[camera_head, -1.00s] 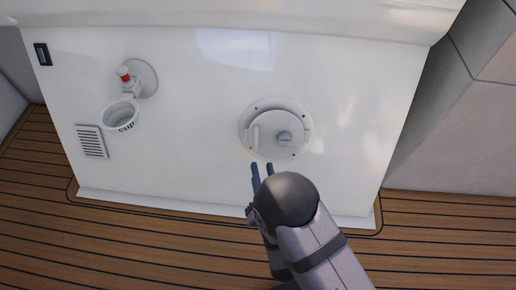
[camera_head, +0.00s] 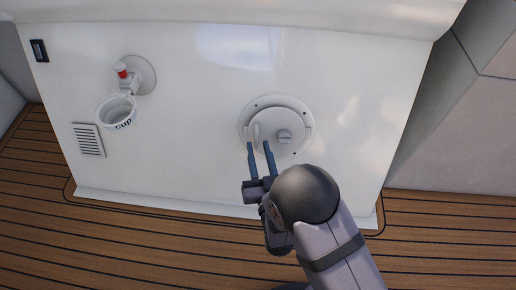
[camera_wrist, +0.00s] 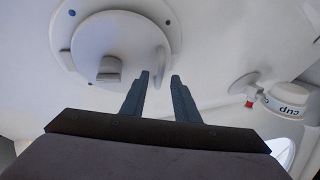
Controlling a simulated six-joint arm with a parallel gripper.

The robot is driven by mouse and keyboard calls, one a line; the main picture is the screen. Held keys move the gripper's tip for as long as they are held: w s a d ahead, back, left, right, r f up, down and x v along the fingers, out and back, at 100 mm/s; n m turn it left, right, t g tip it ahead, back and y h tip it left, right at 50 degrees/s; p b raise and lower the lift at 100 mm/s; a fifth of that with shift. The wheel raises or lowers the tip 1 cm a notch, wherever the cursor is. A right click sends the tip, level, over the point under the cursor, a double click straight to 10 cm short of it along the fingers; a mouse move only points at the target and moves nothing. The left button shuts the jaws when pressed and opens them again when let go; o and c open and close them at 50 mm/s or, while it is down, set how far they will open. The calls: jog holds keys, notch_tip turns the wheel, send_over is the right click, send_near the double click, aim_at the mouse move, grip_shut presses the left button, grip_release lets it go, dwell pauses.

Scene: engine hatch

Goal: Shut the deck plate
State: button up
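The deck plate (camera_head: 277,126) is a round white plate in a ring on the white panel. It bears a raised handle (camera_head: 256,133) at its left and a small knob (camera_head: 285,136) right of centre. In the wrist view the plate (camera_wrist: 112,42) is at upper left, with the knob (camera_wrist: 108,69) and the handle (camera_wrist: 161,66) showing. My gripper (camera_head: 259,146) is open, its two dark fingers apart and pointing at the handle. In the wrist view the fingertips (camera_wrist: 160,74) lie on either side of the handle's lower end. I cannot tell whether they touch it.
A cup holder marked "cup" (camera_head: 117,112) with a red-topped fitting (camera_head: 123,72) is mounted on the panel's left. A vent grille (camera_head: 88,140) is below it and a dark switch (camera_head: 39,50) above. The panel around the plate is bare. Wooden decking (camera_head: 120,235) lies below.

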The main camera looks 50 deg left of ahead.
aim_at(255, 143)
jog(key=shift+w+a, duration=0.35)
jog(key=shift+a, duration=0.3)
jog(key=shift+c, duration=0.7)
grip_shut()
jog(key=shift+w+a+f+b, duration=0.15)
jog(key=shift+a+f+b, duration=0.1)
jog(key=shift+a, duration=0.15)
jog(key=shift+w+a+f+b, duration=0.1)
jog(key=shift+a+b, duration=0.1)
jog(key=shift+a, duration=0.15)
jog(key=shift+a+f, duration=0.1)
jog(key=shift+a, duration=0.25)
